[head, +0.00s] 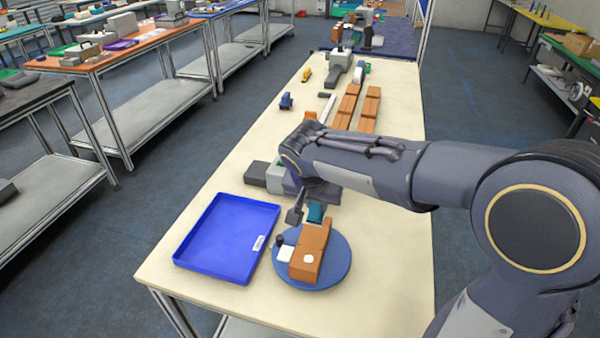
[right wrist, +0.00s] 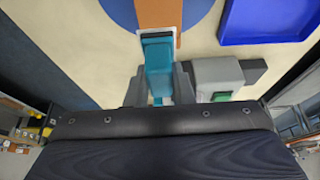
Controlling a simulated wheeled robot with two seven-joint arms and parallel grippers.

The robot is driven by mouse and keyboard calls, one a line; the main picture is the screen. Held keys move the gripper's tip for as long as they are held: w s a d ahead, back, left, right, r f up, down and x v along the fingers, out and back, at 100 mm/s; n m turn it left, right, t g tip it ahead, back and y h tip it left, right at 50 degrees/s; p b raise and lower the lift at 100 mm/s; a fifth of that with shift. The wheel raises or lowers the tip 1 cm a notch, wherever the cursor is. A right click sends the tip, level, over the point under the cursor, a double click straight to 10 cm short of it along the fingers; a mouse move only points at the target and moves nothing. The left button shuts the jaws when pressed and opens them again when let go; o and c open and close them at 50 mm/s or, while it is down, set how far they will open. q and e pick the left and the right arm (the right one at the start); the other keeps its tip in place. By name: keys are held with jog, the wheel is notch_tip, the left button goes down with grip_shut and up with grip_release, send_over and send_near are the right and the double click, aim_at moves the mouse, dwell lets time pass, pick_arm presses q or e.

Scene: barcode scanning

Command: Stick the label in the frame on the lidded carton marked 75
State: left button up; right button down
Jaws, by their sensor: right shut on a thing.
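A brown carton (head: 305,268) lies on a round blue disc (head: 340,262) near the table's front end. A white round patch (head: 308,257) shows on its top; I cannot read any number or make out a frame. My right gripper (right wrist: 158,88) is shut on a teal tool (right wrist: 157,62) at the carton's far end; this tool also shows in the head view (head: 315,212). The tool's tip meets or overlaps the carton's end in the right wrist view; I cannot tell whether they touch. My left gripper is in neither view.
A blue tray (head: 222,235), with a white tag on its rim, stands left of the disc. A small white block (head: 285,253) sits beside the carton. A grey device (right wrist: 213,78) stands close to my right gripper. Several brown cartons (head: 368,108) stand in rows farther back.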

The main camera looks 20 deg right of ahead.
aim_at(314, 235)
jog(key=shift+w+r, duration=0.1)
jog(key=shift+w, duration=0.05)
notch_tip(314, 235, down, 2)
jog(key=shift+b, duration=0.95)
notch_tip(314, 235, down, 4)
jog(key=b, duration=0.3)
jog(key=shift+r, duration=0.15)
jog(key=shift+a, duration=0.1)
jog(key=shift+f+b, duration=0.45)
jog(key=shift+f, duration=0.2)
dwell(1.3)
